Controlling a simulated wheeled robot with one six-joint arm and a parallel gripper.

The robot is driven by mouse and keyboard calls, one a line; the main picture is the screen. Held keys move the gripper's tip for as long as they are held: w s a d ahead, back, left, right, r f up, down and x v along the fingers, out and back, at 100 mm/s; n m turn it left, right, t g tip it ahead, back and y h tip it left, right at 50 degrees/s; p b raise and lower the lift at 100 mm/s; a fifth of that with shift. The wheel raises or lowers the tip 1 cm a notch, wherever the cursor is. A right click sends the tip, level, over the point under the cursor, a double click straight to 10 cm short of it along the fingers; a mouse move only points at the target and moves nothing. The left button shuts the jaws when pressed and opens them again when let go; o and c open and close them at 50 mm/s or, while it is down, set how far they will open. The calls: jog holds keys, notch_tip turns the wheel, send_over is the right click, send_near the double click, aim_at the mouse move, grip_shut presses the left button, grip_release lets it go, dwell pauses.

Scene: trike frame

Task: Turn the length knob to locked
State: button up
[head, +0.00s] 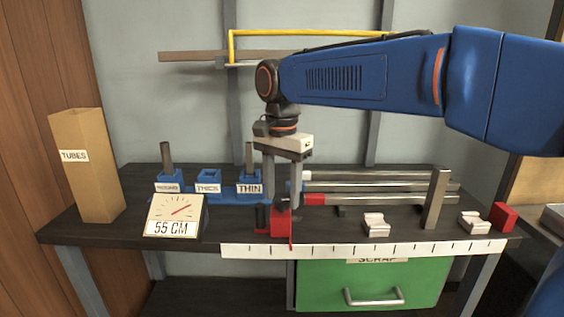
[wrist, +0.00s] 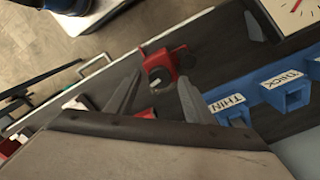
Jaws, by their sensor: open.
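A small dark knob (head: 283,205) sits on a red block (head: 280,222) at the middle of the bench, by the white ruler strip. In the wrist view the knob (wrist: 160,76) looks round and dark on the red block (wrist: 157,54). I cannot read which setting it is at. My gripper (head: 283,195) points down, with its two fingers apart and their tips close to the knob. In the wrist view the fingertips of my gripper (wrist: 158,77) appear on either side of it; I cannot tell whether they touch it.
A gauge reading 55 CM (head: 175,216) stands left. Blue holders marked THICK (head: 208,180) and THIN (head: 249,188) are behind it. A cardboard TUBES box (head: 84,165) is far left. A green SCRAP drawer (head: 373,281) is below.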

aim_at(282, 200)
notch_tip(282, 200, up, 17)
jog(key=shift+f, duration=0.15)
dwell(0.5)
jog(key=s+d+f+n+t, duration=0.1)
jog(key=s+d+f+n, duration=0.1)
jog(key=s+d+f, duration=0.5)
jog(key=s+d+f+n+t, duration=0.1)
jog(key=s+d+f+n, duration=0.1)
jog(key=d+f, duration=0.65)
jog(key=s+d+f+n+t, duration=0.1)
jog(key=s+d+f, duration=0.5)
jog(key=f, duration=0.2)
jog(key=s+d+f+n+t, duration=0.1)
jog(key=s+d+f+n, duration=0.1)
jog(key=s+d+f, duration=0.4)
notch_tip(282, 200, down, 3)
jog(key=shift+s+r+n+t, duration=0.15)
jog(key=shift+s+n+t, duration=0.15)
jog(key=shift+t, duration=0.1)
